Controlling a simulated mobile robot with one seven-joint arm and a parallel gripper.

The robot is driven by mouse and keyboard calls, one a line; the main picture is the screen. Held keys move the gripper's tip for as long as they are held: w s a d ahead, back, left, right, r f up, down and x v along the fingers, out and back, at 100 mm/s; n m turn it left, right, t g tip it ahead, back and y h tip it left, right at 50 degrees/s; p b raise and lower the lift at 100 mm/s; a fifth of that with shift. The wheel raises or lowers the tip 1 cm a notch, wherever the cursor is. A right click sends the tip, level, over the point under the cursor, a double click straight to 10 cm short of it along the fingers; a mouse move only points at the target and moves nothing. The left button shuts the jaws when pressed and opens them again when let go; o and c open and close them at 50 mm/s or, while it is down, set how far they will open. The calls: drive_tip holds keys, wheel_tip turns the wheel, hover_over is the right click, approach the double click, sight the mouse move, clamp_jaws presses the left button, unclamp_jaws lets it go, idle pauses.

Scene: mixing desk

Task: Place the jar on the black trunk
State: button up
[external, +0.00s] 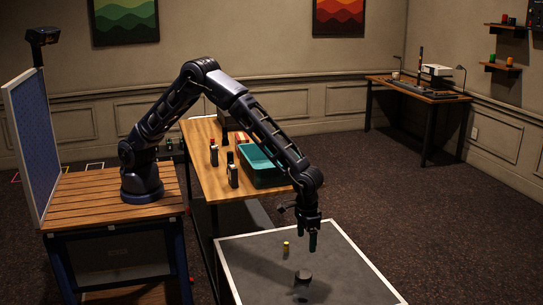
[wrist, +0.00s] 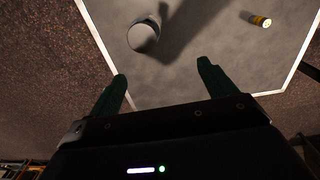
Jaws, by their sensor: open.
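The jar (external: 302,278), with a dark upper part in the external view, stands on the dark top of the black trunk (external: 350,282), which has a white edge. In the wrist view the jar (wrist: 143,37) looks pale and rounded, beyond the fingertips and nearer the left one. The trunk's top (wrist: 190,82) fills the middle of that view. My gripper (external: 313,242) points down above the trunk, close to the jar. In the wrist view my gripper (wrist: 161,73) has its fingers spread with nothing between them, apart from the jar.
A small yellow cylinder (external: 286,247) also lies or stands on the trunk; it shows in the wrist view (wrist: 260,20). A wooden table (external: 204,160) behind holds a teal bin (external: 262,168) and several small bottles. The trunk's right side is clear.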

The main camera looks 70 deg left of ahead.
drive_tip(key=w+a+r, duration=0.2)
drive_tip(key=a+r, duration=0.7)
drive_tip(key=a, duration=0.1)
drive_tip(key=w+a+r, duration=0.2)
drive_tip(key=a+r, duration=0.7)
drive_tip(key=a, duration=0.1)
drive_tip(key=s+a+r+t+h, duration=0.1)
drive_tip(key=s+a+r, duration=0.1)
drive_tip(key=a+r, duration=0.45)
drive_tip(key=s+a+r+t, duration=0.1)
drive_tip(key=s+a+r, duration=0.15)
drive_tip(key=a, duration=0.65)
drive_tip(key=s+a+r+t, duration=0.1)
drive_tip(key=s+a+r, duration=0.2)
drive_tip(key=s+a, duration=0.75)
drive_tip(key=s+a+r+t, duration=0.1)
drive_tip(key=s+a+r, duration=0.3)
drive_tip(key=s+a, duration=0.65)
drive_tip(key=s+a+f+y, duration=0.1)
drive_tip(key=s+a+f, duration=0.1)
drive_tip(key=s+a, duration=0.3)
drive_tip(key=shift+s+a+f, duration=0.4)
drive_tip(key=shift+s, duration=0.8)
